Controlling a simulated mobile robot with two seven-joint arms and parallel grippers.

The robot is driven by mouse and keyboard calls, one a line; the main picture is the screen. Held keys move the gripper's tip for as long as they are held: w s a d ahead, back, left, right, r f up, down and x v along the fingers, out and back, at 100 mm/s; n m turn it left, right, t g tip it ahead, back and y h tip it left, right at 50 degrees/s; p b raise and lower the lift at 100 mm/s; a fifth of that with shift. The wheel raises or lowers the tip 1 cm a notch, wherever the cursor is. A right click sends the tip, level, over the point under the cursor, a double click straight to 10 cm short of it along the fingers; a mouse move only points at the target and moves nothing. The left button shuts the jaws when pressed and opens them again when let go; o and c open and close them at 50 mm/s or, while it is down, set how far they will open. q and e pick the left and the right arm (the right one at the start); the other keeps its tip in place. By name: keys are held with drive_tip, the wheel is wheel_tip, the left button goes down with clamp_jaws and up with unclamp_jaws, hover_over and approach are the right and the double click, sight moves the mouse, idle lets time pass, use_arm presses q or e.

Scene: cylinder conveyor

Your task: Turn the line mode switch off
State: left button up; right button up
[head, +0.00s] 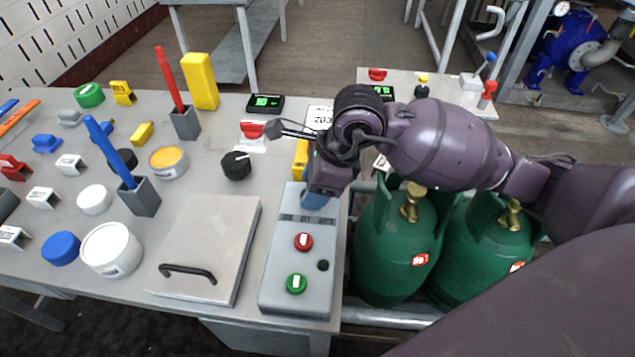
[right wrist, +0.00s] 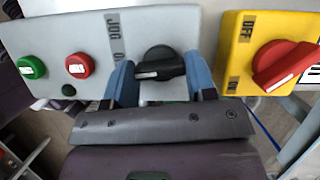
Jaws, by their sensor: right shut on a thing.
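The line mode switch is a black knob (right wrist: 160,62) with a white pointer mark, on the grey control box (head: 285,205). In the right wrist view its white mark lies toward the left of the picture. A "JOG" label (right wrist: 112,30) is beside it, with a second label partly hidden below. My right gripper (right wrist: 161,84) has its blue fingers on either side of the knob, shut on it. In the head view the right gripper (head: 315,198) is over the far part of the box and hides the knob. My left gripper is not in view.
The box also carries a red button (head: 303,241) and a green button (head: 297,283). A yellow box (right wrist: 236,60) with a red knob (right wrist: 285,65) labelled "OFF" stands beside it. Green gas cylinders (head: 395,245) stand to the right. A hatch with a handle (head: 210,235) lies left.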

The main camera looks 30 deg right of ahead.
drive_tip(key=shift+r+m, duration=0.2)
drive_tip(key=shift+m, duration=0.2)
drive_tip(key=shift+f+m+t+p, duration=0.1)
drive_tip(key=shift+m+t+p, duration=0.2)
drive_tip(key=shift+p, duration=0.1)
drive_tip(key=o, duration=0.9)
drive_tip(key=shift+o, duration=0.2)
drive_tip(key=p+v, duration=0.2)
drive_tip(key=v, duration=0.8)
drive_tip(key=shift+r, duration=0.4)
